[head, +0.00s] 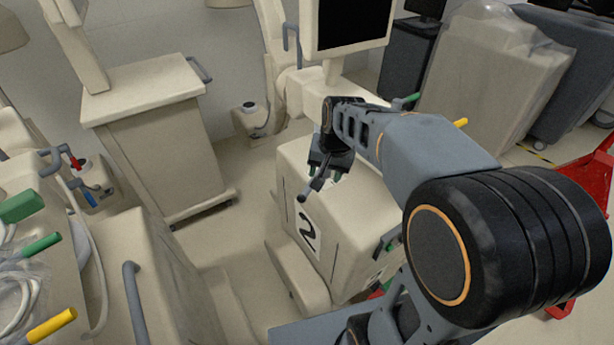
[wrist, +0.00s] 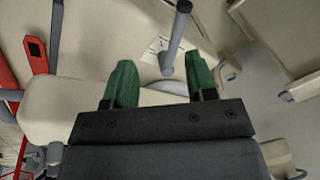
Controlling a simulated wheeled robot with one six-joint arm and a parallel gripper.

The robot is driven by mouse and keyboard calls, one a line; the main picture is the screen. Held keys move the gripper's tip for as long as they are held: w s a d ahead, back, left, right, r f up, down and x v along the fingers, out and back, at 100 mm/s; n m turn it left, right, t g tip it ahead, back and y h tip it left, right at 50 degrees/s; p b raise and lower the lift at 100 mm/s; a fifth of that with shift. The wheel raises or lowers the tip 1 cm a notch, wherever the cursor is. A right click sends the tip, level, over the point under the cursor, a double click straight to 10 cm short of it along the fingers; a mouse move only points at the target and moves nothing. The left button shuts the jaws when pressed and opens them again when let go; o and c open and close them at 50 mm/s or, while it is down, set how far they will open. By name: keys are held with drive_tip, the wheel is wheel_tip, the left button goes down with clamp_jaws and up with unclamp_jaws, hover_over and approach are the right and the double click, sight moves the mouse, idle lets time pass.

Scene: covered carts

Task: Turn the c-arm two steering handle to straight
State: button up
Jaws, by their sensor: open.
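The c-arm two base (head: 347,208) is a cream cabinet with a black "2" label (head: 308,233) on its side. Its steering handle (head: 310,190) is a short grey rod with a rounded knob, sticking out over the cabinet top near the label. In the wrist view the handle (wrist: 176,38) stands slightly tilted, with part of the label (wrist: 154,50) beside it. My gripper (head: 326,174) is open above the cabinet, close to the handle. In the wrist view its green fingers (wrist: 159,62) are apart, with the handle's lower end between them in the picture. I cannot tell whether they touch it.
A cream covered cart (head: 150,130) stands at the left, and another unit with a grey rail (head: 132,290) at the front left. A monitor (head: 350,25) stands behind. A red frame (head: 590,180) is at the right. Floor (head: 225,235) shows between the carts.

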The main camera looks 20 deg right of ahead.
drive_tip(key=w+d+f+m+p, duration=0.2)
drive_tip(key=w+m, duration=0.1)
drive_tip(key=w, duration=0.6)
drive_tip(key=shift+m+g+y, duration=0.3)
drive_tip(key=shift+g+y, duration=0.1)
drive_tip(key=f, duration=0.4)
drive_tip(key=w+a+f, duration=0.1)
drive_tip(key=f, duration=0.3)
drive_tip(key=a+f, duration=0.1)
drive_tip(key=f, duration=0.4)
drive_tip(key=shift+w+a+p, duration=0.15)
drive_tip(key=shift+w+p, duration=0.15)
drive_tip(key=shift+c, duration=0.4)
clamp_jaws()
